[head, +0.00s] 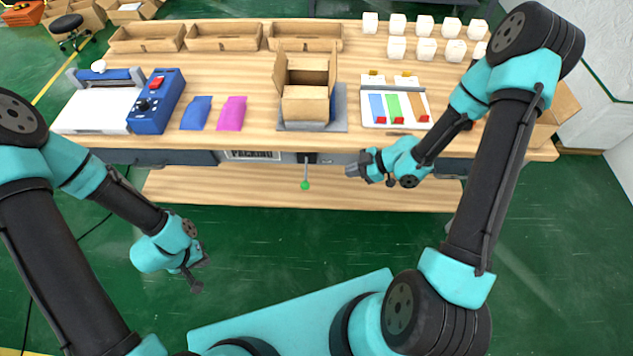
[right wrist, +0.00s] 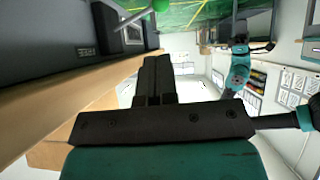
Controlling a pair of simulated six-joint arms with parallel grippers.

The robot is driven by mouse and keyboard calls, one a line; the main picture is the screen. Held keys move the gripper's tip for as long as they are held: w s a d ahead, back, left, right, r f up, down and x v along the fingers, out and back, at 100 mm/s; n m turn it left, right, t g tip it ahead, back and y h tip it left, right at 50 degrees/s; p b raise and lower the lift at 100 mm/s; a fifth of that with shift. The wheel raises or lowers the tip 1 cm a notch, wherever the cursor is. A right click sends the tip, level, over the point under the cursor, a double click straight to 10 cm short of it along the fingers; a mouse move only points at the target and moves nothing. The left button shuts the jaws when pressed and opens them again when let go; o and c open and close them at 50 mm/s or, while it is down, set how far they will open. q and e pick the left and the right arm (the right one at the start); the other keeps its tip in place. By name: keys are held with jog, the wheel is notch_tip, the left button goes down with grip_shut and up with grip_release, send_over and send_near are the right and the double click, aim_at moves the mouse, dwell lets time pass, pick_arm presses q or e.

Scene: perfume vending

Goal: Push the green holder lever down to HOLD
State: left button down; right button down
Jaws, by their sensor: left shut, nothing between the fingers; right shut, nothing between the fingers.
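The holder lever is a thin grey rod with a green ball knob (head: 305,185), hanging from a dark mount (head: 307,158) under the front edge of the table. The green knob also shows at the top of the right wrist view (right wrist: 160,5). My right gripper (head: 350,170) is shut and empty, to the right of the lever and a little above the knob, apart from it. Its shut fingers show in the right wrist view (right wrist: 155,75). My left gripper (head: 199,275) is shut and empty, low at the left over the green floor, away from the table.
An open cardboard box (head: 305,103) stands on a grey plate above the lever. A blue control box (head: 156,101), blue and pink pouches, and a white tray with coloured strips (head: 368,122) lie on the table. A lower wooden shelf (head: 240,192) runs beneath.

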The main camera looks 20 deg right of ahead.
jog(key=shift+a+f, duration=0.1)
jog(key=shift+a, duration=0.05)
send_near(306, 172)
jog(key=s+a+f, duration=0.2)
jog(key=a+f, duration=0.3)
jog(key=a, duration=0.1)
jog(key=shift+f, duration=0.2)
jog(key=shift+a, duration=0.1)
dwell(0.3)
